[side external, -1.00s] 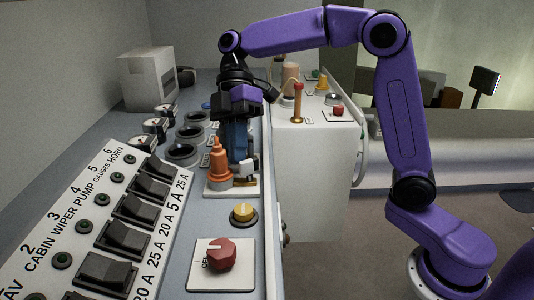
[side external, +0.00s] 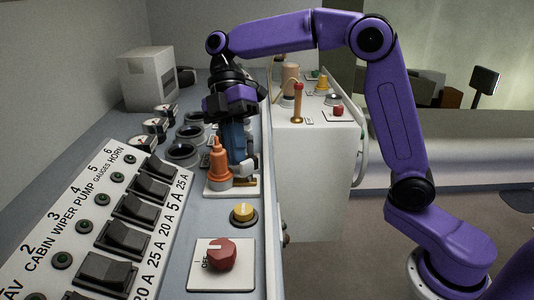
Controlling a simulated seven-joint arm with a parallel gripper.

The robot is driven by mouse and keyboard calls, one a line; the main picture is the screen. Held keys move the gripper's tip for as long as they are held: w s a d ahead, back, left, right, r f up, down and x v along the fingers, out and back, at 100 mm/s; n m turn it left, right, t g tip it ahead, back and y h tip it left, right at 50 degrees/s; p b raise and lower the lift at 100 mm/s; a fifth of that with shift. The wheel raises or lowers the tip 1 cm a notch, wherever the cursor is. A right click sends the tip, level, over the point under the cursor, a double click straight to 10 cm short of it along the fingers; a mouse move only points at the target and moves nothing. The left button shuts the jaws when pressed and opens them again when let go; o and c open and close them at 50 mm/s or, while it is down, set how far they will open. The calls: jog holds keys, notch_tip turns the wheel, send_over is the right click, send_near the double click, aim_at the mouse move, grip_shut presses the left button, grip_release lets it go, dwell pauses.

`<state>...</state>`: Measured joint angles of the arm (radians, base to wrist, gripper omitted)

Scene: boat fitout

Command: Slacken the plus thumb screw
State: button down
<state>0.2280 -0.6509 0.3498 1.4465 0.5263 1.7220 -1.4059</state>
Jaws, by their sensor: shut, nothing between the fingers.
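A pale base plate (side external: 219,190) lies on the console's right edge. On it stand an upright orange stepped fitting (side external: 219,161) and a low brass-coloured piece (side external: 244,182). I cannot make out a plus mark, or tell which part is the plus thumb screw. My gripper (side external: 241,166) points down just behind and to the right of the orange fitting. Its blue fingers are together with nothing seen between them. The fitting partly covers them. Whether the fingertips touch anything on the plate cannot be told.
A yellow button (side external: 243,213) and a red rotary knob (side external: 221,254) are in front of the plate. Black rocker switches (side external: 124,240) line the left panel. Round dark-rimmed gauges (side external: 184,154) stand close left of my gripper. A white cabinet (side external: 314,170) stands to the right.

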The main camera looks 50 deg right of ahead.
jog(key=shift+s, duration=0.15)
jog(key=shift+s+a, duration=0.6)
jog(key=shift+a, duration=0.1)
jog(key=v, duration=0.9)
jog(key=shift+w+d+f, duration=0.3)
jog(key=shift+d+f, duration=0.1)
jog(key=shift+s, duration=0.15)
jog(key=shift+m+h, duration=0.7)
jog(key=shift+h, duration=0.2)
jog(key=s+f, duration=0.1)
jog(key=s, duration=0.3)
jog(key=s+a+f, duration=0.1)
jog(key=s+f, duration=0.1)
jog(key=s, duration=0.2)
jog(key=s+f, duration=0.2)
jog(key=s, duration=0.2)
jog(key=shift+s+a, duration=0.15)
jog(key=shift+a, duration=0.1)
jog(key=s+d+f+m+t+h, duration=0.1)
jog(key=s+d+f+m+t, duration=0.5)
jog(key=s+d+f, duration=0.7)
jog(key=shift+s+f+m+h, duration=0.15)
jog(key=shift+f+m+h, duration=0.1)
jog(key=shift+m+h, duration=0.15)
